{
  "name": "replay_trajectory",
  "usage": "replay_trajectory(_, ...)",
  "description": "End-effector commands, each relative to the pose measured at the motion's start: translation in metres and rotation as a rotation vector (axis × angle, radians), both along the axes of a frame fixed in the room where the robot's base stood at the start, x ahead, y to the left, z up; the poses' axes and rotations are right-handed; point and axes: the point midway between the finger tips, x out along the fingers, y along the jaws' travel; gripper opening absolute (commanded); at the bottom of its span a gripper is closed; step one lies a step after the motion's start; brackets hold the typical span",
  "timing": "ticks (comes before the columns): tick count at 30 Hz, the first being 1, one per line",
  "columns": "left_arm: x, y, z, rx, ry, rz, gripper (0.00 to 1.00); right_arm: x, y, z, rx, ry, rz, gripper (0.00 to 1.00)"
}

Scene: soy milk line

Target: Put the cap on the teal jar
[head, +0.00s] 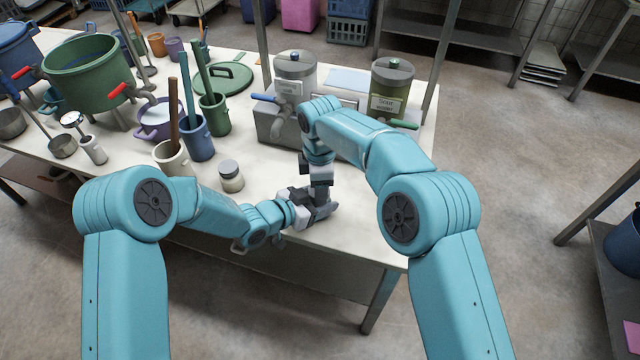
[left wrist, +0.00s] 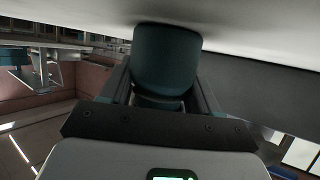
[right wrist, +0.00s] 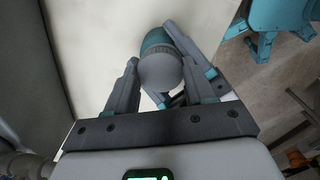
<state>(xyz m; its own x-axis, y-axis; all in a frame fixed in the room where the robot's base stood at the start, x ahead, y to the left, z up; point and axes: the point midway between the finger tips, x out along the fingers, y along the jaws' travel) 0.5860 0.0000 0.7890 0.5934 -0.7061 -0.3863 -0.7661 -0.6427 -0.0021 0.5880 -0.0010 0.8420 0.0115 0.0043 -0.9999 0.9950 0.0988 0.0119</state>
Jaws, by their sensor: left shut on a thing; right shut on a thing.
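My left gripper (head: 298,212) and my right gripper (head: 318,200) meet low over the front right part of the table in the head view, where their fingers hide the jar and cap. In the left wrist view the teal jar (left wrist: 166,58) is between the fingers of my left gripper (left wrist: 162,95), which is shut on it. In the right wrist view a pale grey cap (right wrist: 160,73) with a ridged rim is between the fingers of my right gripper (right wrist: 160,88). The cap covers the end of the teal jar (right wrist: 155,39); whether it is fully seated I cannot tell.
A small jar with a grey lid (head: 230,175) stands left of my grippers. Behind it are utensil pots (head: 198,138) and a green pot (head: 85,75). Two dispensers (head: 294,75) (head: 390,88) stand at the back right. The table's front edge is close below my grippers.

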Motion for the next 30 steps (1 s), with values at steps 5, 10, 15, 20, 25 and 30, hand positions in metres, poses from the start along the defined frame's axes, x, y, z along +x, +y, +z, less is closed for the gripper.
replay_trajectory(5,0.0015,-0.0011,0.0043,-0.012,-0.008,0.002,0.06,-0.0027,-0.0021,-0.0127,-0.009,0.016,0.002,0.26)
replay_trajectory(10,0.0016,-0.0012,0.0049,-0.012,-0.009,0.002,0.06,-0.003,-0.0025,-0.0111,-0.011,0.019,0.004,0.26)
replay_trajectory(15,0.002,-0.001,0.005,-0.013,-0.008,0.003,0.07,-0.005,-0.0025,-0.0077,-0.017,0.029,0.011,0.25)
replay_trajectory(20,0.0028,-0.0004,0.0053,-0.013,-0.009,0.005,0.07,-0.0058,-0.0022,-0.0074,-0.017,0.031,0.012,0.25)
replay_trajectory(25,0.0037,0.0003,0.0056,-0.013,-0.011,0.008,0.07,-0.0065,-0.0017,-0.0071,-0.018,0.034,0.012,0.25)
replay_trajectory(30,0.0044,0.0009,0.0058,-0.013,-0.011,0.009,0.07,-0.0076,-0.0014,-0.0058,-0.018,0.036,0.011,0.25)
